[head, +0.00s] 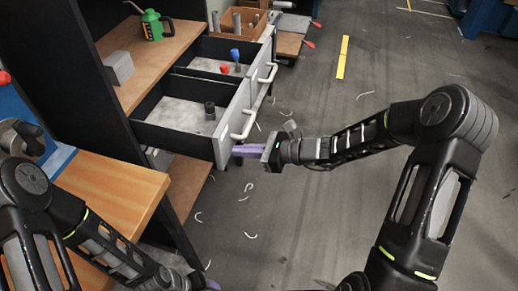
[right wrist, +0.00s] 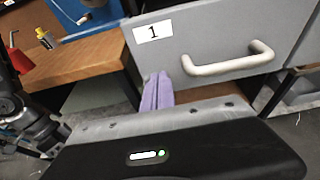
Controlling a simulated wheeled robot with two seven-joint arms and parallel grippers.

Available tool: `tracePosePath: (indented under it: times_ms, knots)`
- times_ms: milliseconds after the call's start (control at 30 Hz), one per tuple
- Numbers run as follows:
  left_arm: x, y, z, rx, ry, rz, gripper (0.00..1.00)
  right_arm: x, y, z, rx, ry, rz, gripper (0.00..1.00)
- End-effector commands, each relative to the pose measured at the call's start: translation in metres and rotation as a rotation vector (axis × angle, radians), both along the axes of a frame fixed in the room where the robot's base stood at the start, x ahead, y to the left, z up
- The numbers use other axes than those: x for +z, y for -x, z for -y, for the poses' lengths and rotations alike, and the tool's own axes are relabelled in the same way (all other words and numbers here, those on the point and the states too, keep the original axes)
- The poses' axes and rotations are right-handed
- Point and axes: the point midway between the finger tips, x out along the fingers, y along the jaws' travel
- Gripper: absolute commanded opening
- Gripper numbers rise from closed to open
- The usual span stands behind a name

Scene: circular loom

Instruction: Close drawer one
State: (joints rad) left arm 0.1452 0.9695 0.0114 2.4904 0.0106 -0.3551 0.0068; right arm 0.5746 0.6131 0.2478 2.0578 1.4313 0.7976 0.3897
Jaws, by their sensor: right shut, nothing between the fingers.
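Drawer one (head: 165,127) is pulled out of the dark cabinet, and a small dark cylinder (head: 210,110) stands inside it. Its grey front (right wrist: 185,35) carries a label "1" and a pale bar handle (right wrist: 230,62); the handle also shows in the head view (head: 243,127). My right gripper (head: 236,150) is shut and empty, its purple fingers pointing at the lower part of that front, below the handle. In the right wrist view the fingertips (right wrist: 157,78) are at the front's lower edge; I cannot tell whether they touch.
A second open drawer (head: 200,63) beyond holds a blue and a red item. A green can (head: 152,25) and a grey block (head: 118,67) sit on the wooden shelf. A wooden bench (head: 110,190) is at left. Curved white scraps lie on the otherwise open floor.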

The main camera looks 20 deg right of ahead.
Motion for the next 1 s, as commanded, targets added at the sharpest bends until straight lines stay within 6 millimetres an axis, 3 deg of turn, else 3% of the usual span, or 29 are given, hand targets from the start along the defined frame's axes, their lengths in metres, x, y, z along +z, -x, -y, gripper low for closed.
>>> tracePosePath:
  times_ms: [200,733,1000]
  knots:
    - [0.005,0.001,0.0,0.001,-0.002,-0.003,0.51,0.0,-0.009,-0.013,-0.001,0.0,0.0,0.0]
    - [0.0,0.0,0.0,0.001,-0.001,-0.001,0.51,-0.002,-0.013,-0.02,0.0,0.001,0.001,0.0]
    - [-0.021,-0.002,0.001,-0.002,0.004,0.007,0.51,-0.005,-0.036,-0.058,0.004,0.0,0.004,0.0]
